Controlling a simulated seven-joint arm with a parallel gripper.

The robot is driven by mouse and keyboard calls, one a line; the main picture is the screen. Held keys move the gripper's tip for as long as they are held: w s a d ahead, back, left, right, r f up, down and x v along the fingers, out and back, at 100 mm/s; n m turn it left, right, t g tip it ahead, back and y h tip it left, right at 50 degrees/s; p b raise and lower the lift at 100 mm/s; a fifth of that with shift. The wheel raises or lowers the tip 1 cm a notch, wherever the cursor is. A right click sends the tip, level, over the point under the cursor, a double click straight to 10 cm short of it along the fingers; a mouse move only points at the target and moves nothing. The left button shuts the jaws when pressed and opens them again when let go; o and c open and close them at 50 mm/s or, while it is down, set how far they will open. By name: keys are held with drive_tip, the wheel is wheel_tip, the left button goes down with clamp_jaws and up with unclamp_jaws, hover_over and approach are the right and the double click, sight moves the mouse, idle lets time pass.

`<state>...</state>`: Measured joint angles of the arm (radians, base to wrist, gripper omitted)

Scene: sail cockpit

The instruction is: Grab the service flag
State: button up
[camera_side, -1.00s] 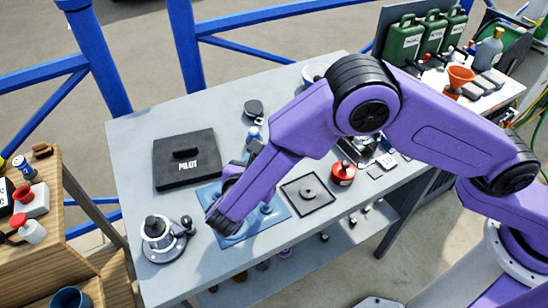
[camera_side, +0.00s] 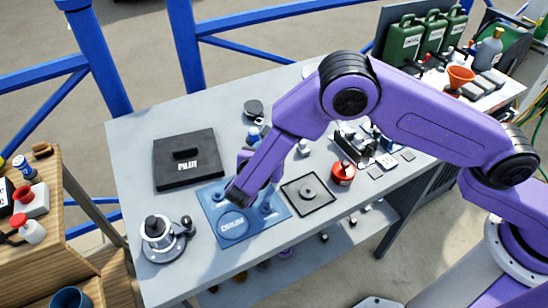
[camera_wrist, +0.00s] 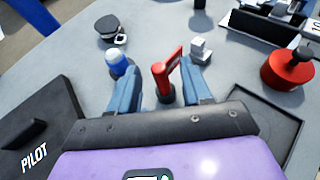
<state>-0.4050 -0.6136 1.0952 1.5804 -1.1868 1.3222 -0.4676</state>
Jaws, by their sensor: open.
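The service flag appears to be the small red upright piece with pale lettering (camera_wrist: 168,68) in the wrist view. It stands on a round dark base on the grey table. My gripper (camera_wrist: 161,78) is open, with its two blue-grey fingers pointing at the flag, one on each side of it in the picture. I cannot tell whether the flag is between the fingertips or just beyond them. The right finger's tip appears very close to the flag. In the side view my gripper (camera_side: 246,160) is partly hidden behind my wrist, and I cannot make out the flag there.
A black PILOT case (camera_side: 186,160), blue DRUM mat (camera_side: 212,222), black square tray (camera_side: 293,202) and red canister (camera_side: 342,174) lie around.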

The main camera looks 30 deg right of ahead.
clamp_jaws()
drive_tip(key=shift+r, duration=0.15)
